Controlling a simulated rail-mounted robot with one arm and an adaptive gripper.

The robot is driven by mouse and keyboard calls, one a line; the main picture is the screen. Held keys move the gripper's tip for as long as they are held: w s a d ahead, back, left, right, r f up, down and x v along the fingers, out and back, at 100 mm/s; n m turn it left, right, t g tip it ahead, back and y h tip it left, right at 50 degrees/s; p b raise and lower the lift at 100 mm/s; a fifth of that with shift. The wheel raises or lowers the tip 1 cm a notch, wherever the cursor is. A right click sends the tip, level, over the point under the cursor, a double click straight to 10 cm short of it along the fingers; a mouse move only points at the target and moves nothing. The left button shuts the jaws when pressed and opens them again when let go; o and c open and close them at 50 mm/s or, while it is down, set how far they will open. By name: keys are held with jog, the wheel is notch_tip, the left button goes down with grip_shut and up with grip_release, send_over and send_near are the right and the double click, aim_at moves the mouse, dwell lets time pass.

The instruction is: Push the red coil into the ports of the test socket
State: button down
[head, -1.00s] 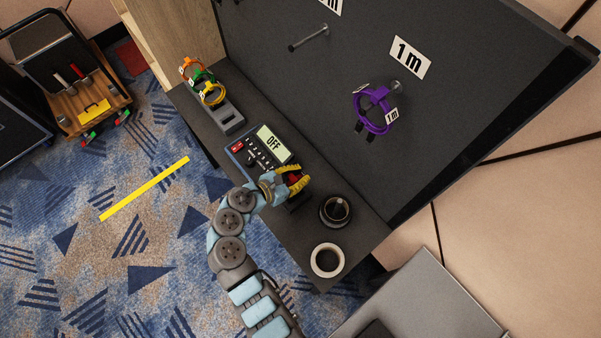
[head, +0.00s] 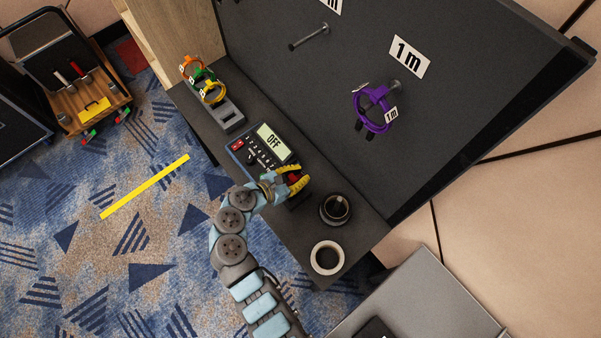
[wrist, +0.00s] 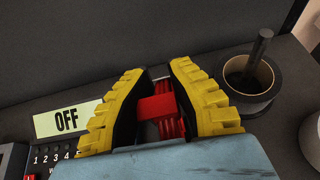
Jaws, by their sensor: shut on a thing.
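The red coil (wrist: 158,108) sits between the yellow ribbed fingers of my gripper (wrist: 160,74) in the wrist view, and the gripper is shut on it. In the head view my gripper (head: 297,183) is low over the dark shelf, just right of the tester (head: 257,149) whose display reads OFF. Only a speck of the red coil (head: 293,178) shows there. The tester's display (wrist: 67,120) is at the left in the wrist view. The ports of the test socket are not clear; my fingers and the coil hide the area ahead.
A dark round cup (head: 336,209) with a rod and a white-rimmed cup (head: 327,259) stand right of my gripper. A holder (head: 226,116) with orange, green and yellow coils is at the back left. A purple coil (head: 374,110) hangs on the dark panel (head: 450,90).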

jog(key=shift+f+p, duration=0.3)
jog(key=shift+f, duration=0.05)
dwell(0.3)
jog(key=c, duration=1)
grip_release()
jog(key=shift+c, duration=0.2)
jog(key=shift+a, duration=0.1)
jog(key=v, duration=1.1)
jog(key=shift+s+a+r, duration=0.2)
jog(key=shift+a, duration=0.1)
